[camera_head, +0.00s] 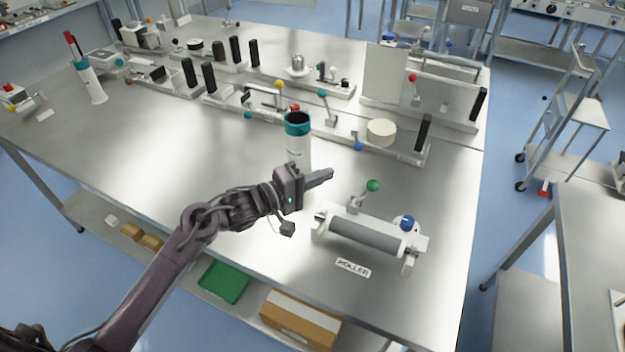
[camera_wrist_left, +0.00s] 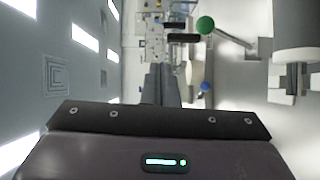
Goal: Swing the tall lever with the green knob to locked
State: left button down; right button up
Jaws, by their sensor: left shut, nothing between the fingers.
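The green knob (camera_head: 373,185) tops a grey lever (camera_head: 357,199) on the back left of the roller unit (camera_head: 366,236) in the head view. The lever leans to the right. The green knob also shows in the left wrist view (camera_wrist_left: 205,25), with its grey rod running down to the right. My left gripper (camera_head: 331,174) is shut and empty, to the left of the green knob and apart from it. The closed fingers also show in the left wrist view (camera_wrist_left: 161,84). My right gripper is in neither view.
A blue knob (camera_head: 406,222) sits on the roller unit's right end, above the ROLLER label (camera_head: 353,268). A white cylinder with a teal top (camera_head: 298,139) stands just behind my left gripper. Several lever units line the back of the table. Bare metal table lies right of the roller.

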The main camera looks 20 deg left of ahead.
pick_arm(q)
jog(key=shift+s+a+r, duration=0.3)
jog(key=shift+s+a, duration=0.4)
jog(key=shift+a, duration=0.25)
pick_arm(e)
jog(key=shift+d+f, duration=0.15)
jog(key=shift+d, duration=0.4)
pick_arm(q)
jog(key=shift+d, duration=0.15)
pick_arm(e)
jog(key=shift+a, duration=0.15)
